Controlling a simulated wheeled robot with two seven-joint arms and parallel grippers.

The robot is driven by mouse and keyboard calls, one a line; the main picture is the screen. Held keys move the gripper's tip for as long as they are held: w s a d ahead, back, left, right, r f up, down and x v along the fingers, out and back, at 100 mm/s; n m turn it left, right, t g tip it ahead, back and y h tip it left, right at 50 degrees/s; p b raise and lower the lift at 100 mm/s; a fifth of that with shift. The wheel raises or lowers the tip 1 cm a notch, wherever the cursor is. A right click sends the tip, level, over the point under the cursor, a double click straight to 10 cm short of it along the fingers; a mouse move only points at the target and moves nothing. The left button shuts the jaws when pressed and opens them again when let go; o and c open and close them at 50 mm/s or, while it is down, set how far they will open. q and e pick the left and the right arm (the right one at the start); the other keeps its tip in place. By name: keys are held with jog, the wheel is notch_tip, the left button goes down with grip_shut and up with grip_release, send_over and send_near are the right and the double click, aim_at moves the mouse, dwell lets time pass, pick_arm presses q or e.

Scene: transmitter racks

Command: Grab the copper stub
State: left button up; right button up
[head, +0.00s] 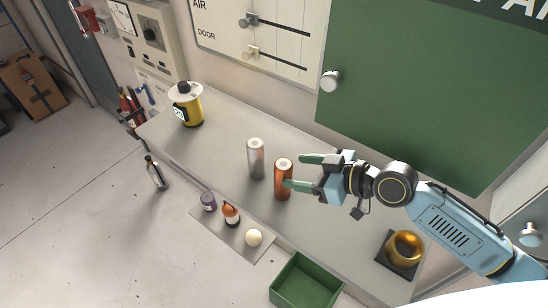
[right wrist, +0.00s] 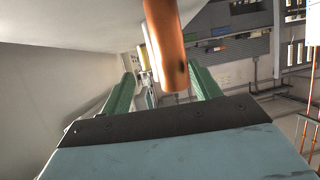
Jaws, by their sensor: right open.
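The copper stub (head: 283,181) is an upright orange-brown cylinder on the grey bench, right of a similar silver cylinder (head: 256,159). My right gripper (head: 295,171) comes in from the right with its green fingers spread open at the copper stub. In the right wrist view the copper stub (right wrist: 166,45) shows between and beyond the two green fingers (right wrist: 163,86), with a dark spot on its side. I cannot tell whether a finger touches it. My left gripper is not in view.
A yellow canister (head: 187,108) stands at the bench's far left. A gold ring on a dark base (head: 404,249) is at the right. Small bottles and a white ball (head: 253,238) sit on a front shelf beside a green tray (head: 305,284). A green panel (head: 430,90) rises behind.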

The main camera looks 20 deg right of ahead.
aim_at(291, 174)
jog(key=shift+a+f+p, duration=0.15)
jog(key=shift+a+p, duration=0.35)
jog(key=shift+a, duration=0.7)
jog(key=shift+p+x, duration=0.4)
jog(key=shift+x, duration=0.85)
jog(key=shift+w+a+f, duration=0.2)
jog(key=shift+w+a, duration=0.25)
jog(key=shift+a, duration=0.05)
jog(key=shift+w+f, duration=0.1)
jog(key=shift+w, duration=0.05)
jog(key=shift+c, duration=1.1)
jog(key=c, duration=0.5)
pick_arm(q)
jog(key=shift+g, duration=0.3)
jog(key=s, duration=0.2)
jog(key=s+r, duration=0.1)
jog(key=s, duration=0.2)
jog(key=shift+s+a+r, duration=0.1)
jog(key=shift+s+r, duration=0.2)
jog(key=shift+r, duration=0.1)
pick_arm(e)
jog(key=c, duration=0.5)
